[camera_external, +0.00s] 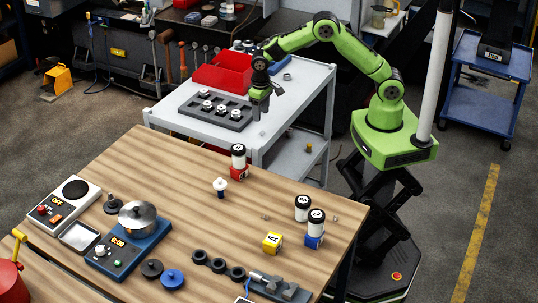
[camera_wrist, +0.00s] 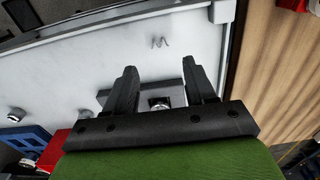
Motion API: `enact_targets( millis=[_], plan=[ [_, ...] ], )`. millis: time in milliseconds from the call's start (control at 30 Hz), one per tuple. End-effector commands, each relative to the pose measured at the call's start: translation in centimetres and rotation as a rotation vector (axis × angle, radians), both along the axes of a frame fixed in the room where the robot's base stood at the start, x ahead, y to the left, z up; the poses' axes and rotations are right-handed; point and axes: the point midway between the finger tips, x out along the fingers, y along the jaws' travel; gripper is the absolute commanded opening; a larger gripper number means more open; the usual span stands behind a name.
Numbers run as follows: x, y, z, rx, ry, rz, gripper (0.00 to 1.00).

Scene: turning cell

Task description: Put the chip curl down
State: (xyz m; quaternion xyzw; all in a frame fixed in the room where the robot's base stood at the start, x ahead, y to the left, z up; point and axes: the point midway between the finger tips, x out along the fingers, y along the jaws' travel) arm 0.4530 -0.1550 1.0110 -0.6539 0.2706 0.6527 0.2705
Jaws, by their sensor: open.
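A small grey chip curl (camera_wrist: 159,42), bent in a zigzag, shows in the wrist view against the white top of the cart (camera_wrist: 60,75). It appears to lie on that top, just beyond my fingertips and between their lines. My gripper (camera_wrist: 159,68) is open, with its two dark fingers apart and nothing held between them. In the external view my gripper (camera_external: 260,108) points down over the front right part of the cart top (camera_external: 300,85), beside the dark tray of parts. The curl is too small to make out surely there.
A dark tray (camera_external: 213,113) with several metal parts and a red bin (camera_external: 222,72) stand on the cart. A wooden table (camera_external: 190,160) in front carries bottles, a scale and other items. The cart's right side is mostly clear.

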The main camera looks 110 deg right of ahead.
Motion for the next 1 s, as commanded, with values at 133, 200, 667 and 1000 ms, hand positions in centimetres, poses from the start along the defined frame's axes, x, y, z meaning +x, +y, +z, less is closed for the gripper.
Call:
enact_targets(
  millis=[133,200,667,1000],
  plan=[
    [0.0,0.0,3.2,-0.001,-0.002,0.0,0.55],
    [0.0,0.0,4.0,0.0,0.0,0.0,0.55],
    [-11.0,9.9,19.3,-0.084,-0.227,0.375,0.55],
    [-26.0,15.4,20.6,-0.183,-0.446,0.739,0.55]
  ],
)
